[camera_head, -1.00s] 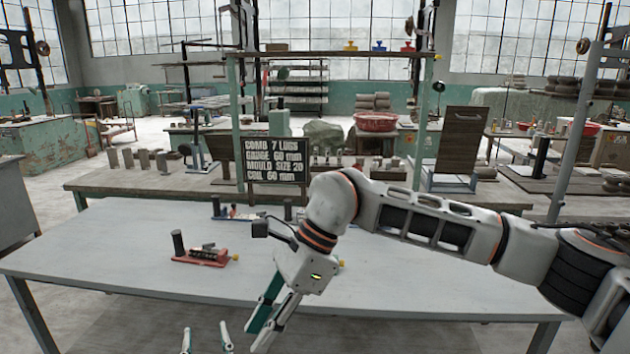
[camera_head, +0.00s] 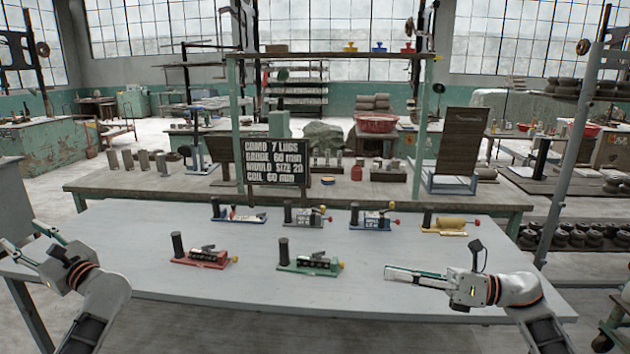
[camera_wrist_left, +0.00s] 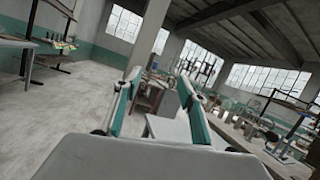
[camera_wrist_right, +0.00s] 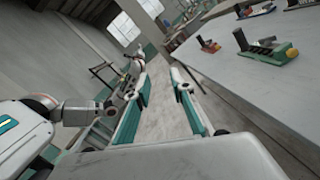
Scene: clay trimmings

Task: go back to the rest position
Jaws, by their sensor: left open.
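My left gripper (camera_head: 22,237) is at the left edge of the head view, beside the table's left end. Its two fingers are spread and empty, and the left wrist view shows the gap between them (camera_wrist_left: 159,82). My right gripper (camera_head: 387,273) points left over the front right part of the grey table (camera_head: 380,302). The right wrist view shows its fingers (camera_wrist_right: 159,75) apart with nothing between them. Neither gripper touches any of the small devices on the table.
A red-based device (camera_head: 203,258) and a green-based device (camera_head: 310,264) stand mid-table. Behind them are a blue one (camera_head: 236,214), a grey one (camera_head: 306,216), another blue one (camera_head: 372,219) and a yellow one (camera_head: 449,224). A black sign (camera_head: 275,162) stands behind. The table's front strip is clear.

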